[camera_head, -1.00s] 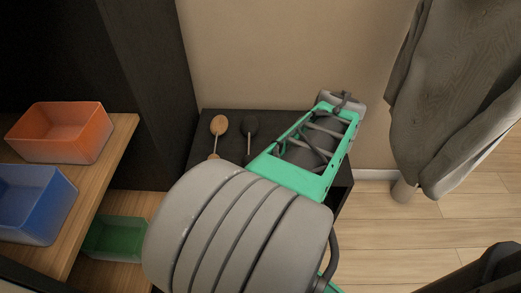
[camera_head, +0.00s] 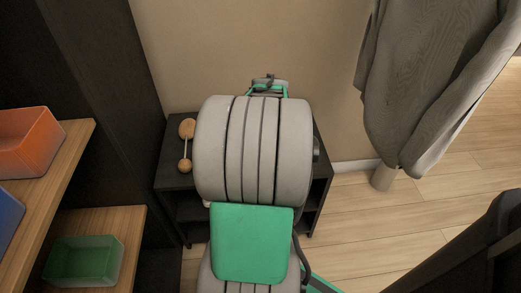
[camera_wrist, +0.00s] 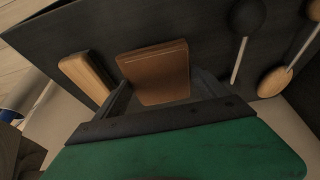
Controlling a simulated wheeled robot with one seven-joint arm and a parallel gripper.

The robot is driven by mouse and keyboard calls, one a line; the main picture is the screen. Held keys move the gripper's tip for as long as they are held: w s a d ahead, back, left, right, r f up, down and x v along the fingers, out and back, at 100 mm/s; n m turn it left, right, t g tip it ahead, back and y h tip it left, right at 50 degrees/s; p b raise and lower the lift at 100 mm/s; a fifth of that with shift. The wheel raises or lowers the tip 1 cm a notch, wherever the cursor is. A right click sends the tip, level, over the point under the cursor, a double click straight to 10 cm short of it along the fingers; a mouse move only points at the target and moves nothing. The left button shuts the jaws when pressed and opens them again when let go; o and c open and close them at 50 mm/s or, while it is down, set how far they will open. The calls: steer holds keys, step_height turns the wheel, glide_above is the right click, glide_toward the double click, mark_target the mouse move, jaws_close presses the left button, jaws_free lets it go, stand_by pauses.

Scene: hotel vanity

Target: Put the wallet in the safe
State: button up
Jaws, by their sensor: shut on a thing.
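A brown wallet (camera_wrist: 155,65), flat and rectangular, shows in the wrist view over the dark top of a small black stand. My gripper (camera_wrist: 162,88) has one finger on each side of it and is shut on it. Whether the wallet is lifted clear of the stand top I cannot tell. In the head view my arm hides both the gripper and the wallet. I cannot make out a safe in either view.
The black stand (camera_head: 172,175) is against the wall, with open shelves below. A tan block (camera_wrist: 84,76) and spoon-like items (camera_head: 186,130) lie on it. Orange (camera_head: 28,142) and green (camera_head: 82,262) bins sit on wooden shelves at left. Grey cloth (camera_head: 425,90) hangs at right.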

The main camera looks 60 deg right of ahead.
steer(key=shift+w+d+f, duration=0.1)
steer(key=shift+w+f, duration=0.15)
steer(key=shift+f, duration=0.1)
steer(key=shift+w+d+f+b, duration=0.15)
steer(key=shift+f+b, duration=0.5)
steer(key=shift+f, duration=0.35)
steer(key=shift+w+f+b, duration=0.1)
steer(key=shift+f+b, duration=0.5)
steer(key=shift+f, duration=0.35)
steer(key=o, duration=1.5)
steer(key=shift+c, duration=0.2)
